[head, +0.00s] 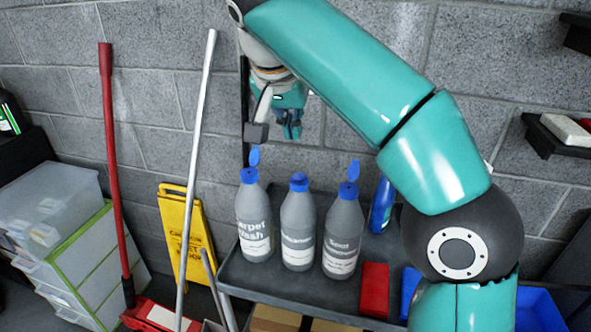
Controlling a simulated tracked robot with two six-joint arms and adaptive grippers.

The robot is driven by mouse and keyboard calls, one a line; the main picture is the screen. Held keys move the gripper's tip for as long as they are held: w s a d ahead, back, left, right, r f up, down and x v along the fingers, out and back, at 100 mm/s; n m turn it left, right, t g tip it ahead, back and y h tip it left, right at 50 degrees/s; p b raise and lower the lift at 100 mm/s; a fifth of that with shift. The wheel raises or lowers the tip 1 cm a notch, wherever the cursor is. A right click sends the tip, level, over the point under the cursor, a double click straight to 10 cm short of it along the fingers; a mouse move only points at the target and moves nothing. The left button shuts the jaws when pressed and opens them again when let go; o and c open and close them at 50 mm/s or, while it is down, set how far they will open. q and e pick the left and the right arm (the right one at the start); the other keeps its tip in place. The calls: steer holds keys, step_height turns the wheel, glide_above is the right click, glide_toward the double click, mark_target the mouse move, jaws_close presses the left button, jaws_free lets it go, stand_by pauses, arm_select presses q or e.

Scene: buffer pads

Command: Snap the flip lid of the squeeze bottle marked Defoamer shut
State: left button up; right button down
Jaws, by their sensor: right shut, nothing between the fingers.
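Three grey squeeze bottles with blue caps stand upright in a row on a dark cart shelf. The middle bottle (297,232) has a small white label that looks like Defoamer, though it is hard to read. Its blue cap (298,182) shows no raised flap. The left bottle, marked Carpet Wash (254,222), and the right bottle, marked Spot (342,238), each have a flip lid standing up. My right gripper (291,132) is shut and empty, above and apart from the middle bottle's cap. My left gripper is not in view.
The cart shelf (236,281) also holds a red block (375,290) and a blue bottle (381,205) partly behind my right arm. A yellow caution sign (180,235) and long-handled tools lean at the left. Wall shelves (545,135) are at the right.

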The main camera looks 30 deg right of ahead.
steer(key=b, duration=0.1)
glide_above(297, 184)
steer(key=f, duration=0.5)
steer(key=shift+s+a+f, duration=0.1)
steer(key=shift+a+f, duration=0.1)
steer(key=shift+f, duration=0.15)
steer(key=f, duration=0.1)
steer(key=f+b, duration=0.1)
steer(key=f, duration=0.1)
steer(key=shift+s+a+f, duration=0.1)
steer(key=shift+s+a, duration=0.05)
steer(key=shift+s, duration=0.15)
steer(key=shift+a+f+b, duration=0.15)
steer(key=shift+f+b, duration=0.15)
steer(key=shift+f, duration=0.25)
steer(key=f+h+b, duration=0.1)
steer(key=b, duration=0.2)
steer(key=a+t+h+b, duration=0.1)
steer(key=b, duration=0.2)
steer(key=shift+s+f+t, duration=0.3)
steer(key=shift+s+f, duration=0.1)
steer(key=shift+r, duration=0.15)
